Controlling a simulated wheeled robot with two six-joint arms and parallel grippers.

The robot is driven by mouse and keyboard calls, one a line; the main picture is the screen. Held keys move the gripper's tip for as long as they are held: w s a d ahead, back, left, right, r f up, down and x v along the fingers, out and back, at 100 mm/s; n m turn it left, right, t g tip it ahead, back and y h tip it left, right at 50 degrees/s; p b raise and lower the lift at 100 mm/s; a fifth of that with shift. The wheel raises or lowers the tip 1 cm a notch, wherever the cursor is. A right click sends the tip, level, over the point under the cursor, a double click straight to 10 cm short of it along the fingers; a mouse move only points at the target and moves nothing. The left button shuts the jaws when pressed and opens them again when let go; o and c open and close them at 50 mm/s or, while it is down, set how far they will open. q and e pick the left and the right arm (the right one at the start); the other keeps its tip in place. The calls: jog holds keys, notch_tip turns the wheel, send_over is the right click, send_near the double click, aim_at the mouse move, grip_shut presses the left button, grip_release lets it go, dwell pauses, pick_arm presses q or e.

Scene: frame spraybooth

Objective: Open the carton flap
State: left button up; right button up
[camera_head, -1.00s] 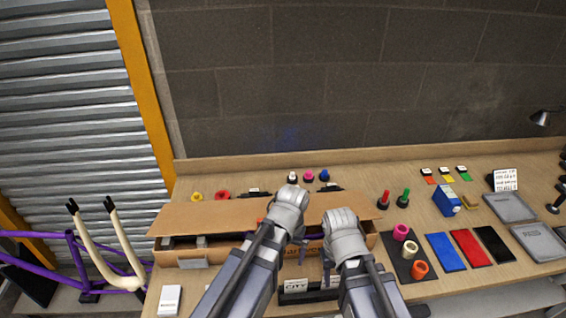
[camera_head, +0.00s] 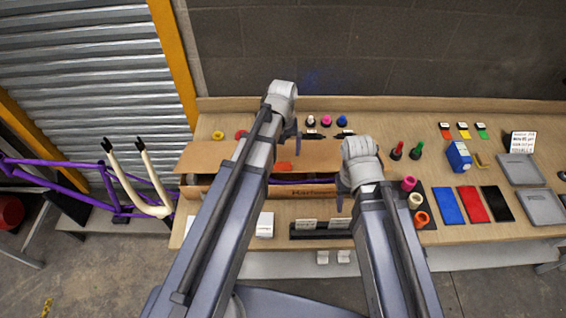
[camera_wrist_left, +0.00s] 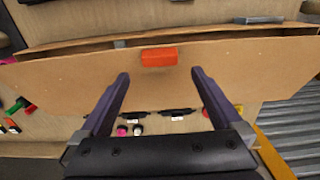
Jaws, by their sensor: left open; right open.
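The brown carton (camera_head: 312,192) lies lengthwise on the workbench, with a dark gap along its near side. Its wide flap (camera_head: 205,155) spans the far side of that gap; it fills much of the left wrist view (camera_wrist_left: 70,72). An orange tab (camera_head: 284,167) sits on the flap near the gap; it also shows in the left wrist view (camera_wrist_left: 159,57). My left gripper (camera_head: 291,132) is open above the flap. Its fingertips (camera_wrist_left: 160,73) appear on either side of the tab's line, with nothing between them. My right gripper (camera_head: 342,192) is open near the carton's right end; its fingertips are partly hidden.
A dark tray with coloured rings (camera_head: 415,201), colour panels (camera_head: 447,206) and a blue carton (camera_head: 459,156) lie to the right. A black card holder (camera_head: 320,231) is in front. A purple bike frame (camera_head: 60,180) stands left.

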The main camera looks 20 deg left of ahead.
aim_at(283, 164)
pick_arm(q)
notch_tip(283, 164, down, 6)
jog(key=b, duration=0.5)
jog(key=shift+f+b, duration=0.25)
jog(key=shift+b, duration=0.15)
grip_shut()
dwell(0.3)
